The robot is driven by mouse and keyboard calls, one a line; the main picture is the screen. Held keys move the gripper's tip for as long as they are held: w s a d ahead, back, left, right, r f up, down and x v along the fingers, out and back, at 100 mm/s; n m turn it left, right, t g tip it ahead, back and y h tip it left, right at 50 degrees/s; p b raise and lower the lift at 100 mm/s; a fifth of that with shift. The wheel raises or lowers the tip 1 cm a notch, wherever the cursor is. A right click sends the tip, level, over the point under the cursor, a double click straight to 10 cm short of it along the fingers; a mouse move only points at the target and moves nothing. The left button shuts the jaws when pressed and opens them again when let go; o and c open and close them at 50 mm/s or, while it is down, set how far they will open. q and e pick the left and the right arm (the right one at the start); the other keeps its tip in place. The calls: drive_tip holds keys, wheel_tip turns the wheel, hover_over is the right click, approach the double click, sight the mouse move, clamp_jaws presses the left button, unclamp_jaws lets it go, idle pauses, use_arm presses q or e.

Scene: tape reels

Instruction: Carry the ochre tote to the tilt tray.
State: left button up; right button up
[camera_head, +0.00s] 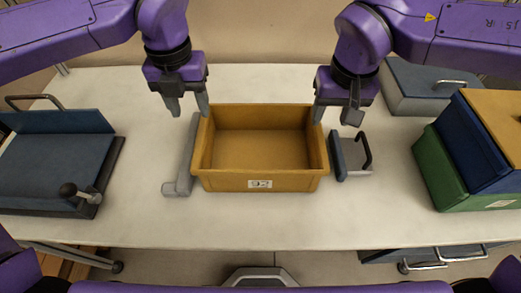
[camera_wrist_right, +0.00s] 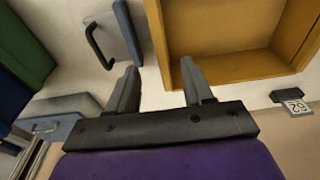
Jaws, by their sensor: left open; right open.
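The ochre tote (camera_head: 222,181) is open, looks empty and sits upright mid-table, with a white number label on its front. In the right wrist view, its wall (camera_wrist_right: 158,40) lies in line with the gap between my fingers. My left gripper (camera_head: 188,109) is open at the tote's far left corner. My right gripper (camera_head: 334,118) is open at the far right corner; it also shows in the right wrist view (camera_wrist_right: 160,88). I cannot tell whether either touches the rim. The blue tray with a raised back panel at the left, seemingly the tilt tray (camera_head: 45,165), is empty.
A grey L-shaped stop (camera_head: 178,187) stands along the tote's left side. A blue-faced block with a black handle (camera_head: 353,157) stands close to its right. Green, blue and ochre boxes (camera_head: 440,175) and a grey-blue case (camera_head: 425,85) are at the right. The front table strip is clear.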

use_arm(q)
hover_over(200, 134)
drive_tip(key=f, duration=0.4)
drive_tip(key=shift+w+d+f, duration=0.1)
drive_tip(key=shift+w+f, duration=0.15)
drive_tip(key=shift+f, duration=0.1)
use_arm(e)
drive_tip(key=f, duration=0.1)
drive_tip(key=w+f, duration=0.1)
drive_tip(key=f, duration=0.1)
drive_tip(key=w+f, duration=0.1)
drive_tip(key=shift+f, duration=0.35)
use_arm(q)
drive_tip(key=f, duration=0.5)
drive_tip(key=shift+s+f, duration=0.1)
drive_tip(key=shift+s, duration=0.25)
use_arm(e)
wheel_tip(200, 134, down, 5)
drive_tip(key=shift+f, duration=0.1)
use_arm(q)
drive_tip(key=shift+w+f, duration=0.25)
drive_tip(key=shift+f, duration=0.4)
use_arm(e)
drive_tip(key=shift+w+f, duration=0.3)
drive_tip(key=shift+f, duration=0.3)
use_arm(q)
drive_tip(key=shift+s+r, duration=0.1)
use_arm(e)
drive_tip(key=shift+s, duration=0.1)
